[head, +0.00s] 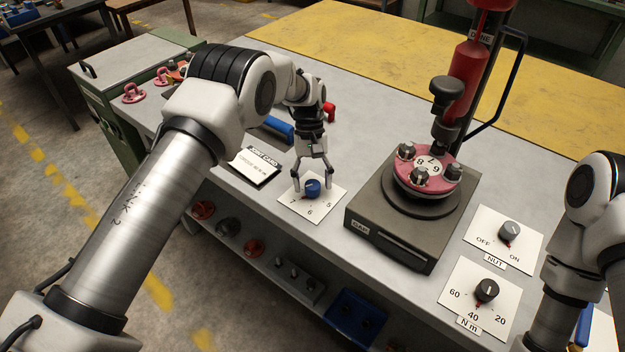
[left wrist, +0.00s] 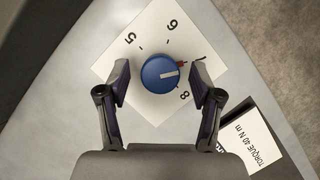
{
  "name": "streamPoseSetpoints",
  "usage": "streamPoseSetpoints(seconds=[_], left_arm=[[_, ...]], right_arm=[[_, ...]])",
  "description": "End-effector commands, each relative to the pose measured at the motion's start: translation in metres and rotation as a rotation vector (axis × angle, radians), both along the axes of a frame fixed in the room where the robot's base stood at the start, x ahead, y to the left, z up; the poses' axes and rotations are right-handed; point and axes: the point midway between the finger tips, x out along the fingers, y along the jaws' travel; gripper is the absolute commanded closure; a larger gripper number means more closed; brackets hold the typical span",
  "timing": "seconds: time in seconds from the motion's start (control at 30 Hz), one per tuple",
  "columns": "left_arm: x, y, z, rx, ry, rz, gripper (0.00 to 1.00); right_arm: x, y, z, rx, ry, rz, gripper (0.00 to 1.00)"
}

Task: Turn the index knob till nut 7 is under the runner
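My left gripper (head: 313,184) is open, a finger on each side of the knob with gaps between. The pink flange (head: 435,182) carries dark nuts (head: 421,174) around a white centre showing 6, 7 and 8. The black runner (head: 444,130) stands over its far side. My right gripper is out of view.
A joint card (head: 254,167) lies left of the index plate. A red column (head: 467,75) rises behind.

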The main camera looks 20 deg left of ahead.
Motion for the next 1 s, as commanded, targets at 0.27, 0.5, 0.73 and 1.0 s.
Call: streamPoseSetpoints(seconds=[0.27,0.5,0.73,1.0], left_arm=[[0.005,0.002,0.010,-0.001,-0.005,0.001,0.35],[0.025,0.011,0.062,0.001,-0.006,0.000,0.35],[0.041,0.018,0.104,-0.001,-0.004,0.000,0.35],[0.042,0.019,0.111,0.000,0.000,0.000,0.35]], right_arm=[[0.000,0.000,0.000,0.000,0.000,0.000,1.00],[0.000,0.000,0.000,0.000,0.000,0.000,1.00],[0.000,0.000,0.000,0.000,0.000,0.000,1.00],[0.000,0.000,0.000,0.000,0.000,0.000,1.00]])
